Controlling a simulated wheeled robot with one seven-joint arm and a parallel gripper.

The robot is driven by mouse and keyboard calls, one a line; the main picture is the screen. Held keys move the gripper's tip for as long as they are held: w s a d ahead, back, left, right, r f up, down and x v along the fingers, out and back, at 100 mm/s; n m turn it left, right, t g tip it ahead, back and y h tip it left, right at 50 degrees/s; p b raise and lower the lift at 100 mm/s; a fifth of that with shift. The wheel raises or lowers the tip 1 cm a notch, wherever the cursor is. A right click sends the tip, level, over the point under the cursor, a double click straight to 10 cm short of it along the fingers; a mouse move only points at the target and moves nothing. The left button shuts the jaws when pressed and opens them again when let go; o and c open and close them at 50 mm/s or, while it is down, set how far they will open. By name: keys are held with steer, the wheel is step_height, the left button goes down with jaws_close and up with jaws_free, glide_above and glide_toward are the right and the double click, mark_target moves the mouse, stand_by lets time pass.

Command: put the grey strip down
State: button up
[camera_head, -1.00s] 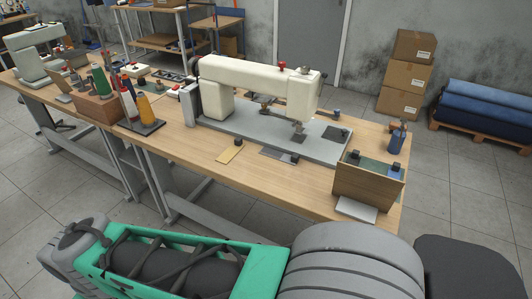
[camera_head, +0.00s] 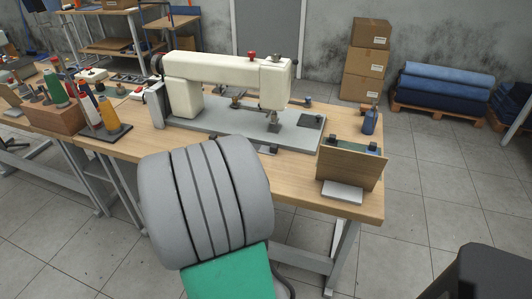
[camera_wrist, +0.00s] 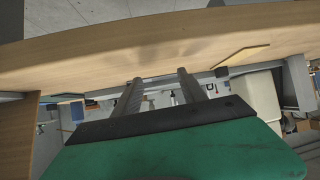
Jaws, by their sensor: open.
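A flat grey strip (camera_head: 266,149) with a small dark knob lies on the wooden table in front of the sewing machine's base plate; I take it to be the grey strip. My arm hides the table to its left in the head view. My gripper (camera_wrist: 160,76) shows in the wrist view with its two fingers apart and nothing visible between them. The fingertips are near the table's edge in that view; I cannot tell their height. In the head view my arm hides the gripper. I cannot make out the grey strip surely in the wrist view.
The cream sewing machine (camera_head: 222,70) stands on the table (camera_head: 298,185). A wooden board (camera_head: 350,167) with a pale block (camera_head: 342,191) stands at the right corner. Thread cones (camera_head: 110,114) stand left.

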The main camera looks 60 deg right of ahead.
steer(key=m+g+h, duration=0.1)
steer(key=m+h, duration=0.1)
glide_toward(273, 149)
steer(key=shift+w+d+f, duration=0.1)
steer(key=shift+d+f, duration=0.15)
steer(key=shift+f, duration=0.25)
steer(key=shift+w+d+f, duration=0.1)
steer(key=shift+d+f, duration=0.15)
steer(key=shift+f, duration=0.25)
steer(key=x, duration=0.2)
steer(key=r+x, duration=0.1)
steer(key=x, duration=0.4)
steer(key=shift+d, duration=0.5)
steer(key=shift+c, duration=0.2)
jaws_close()
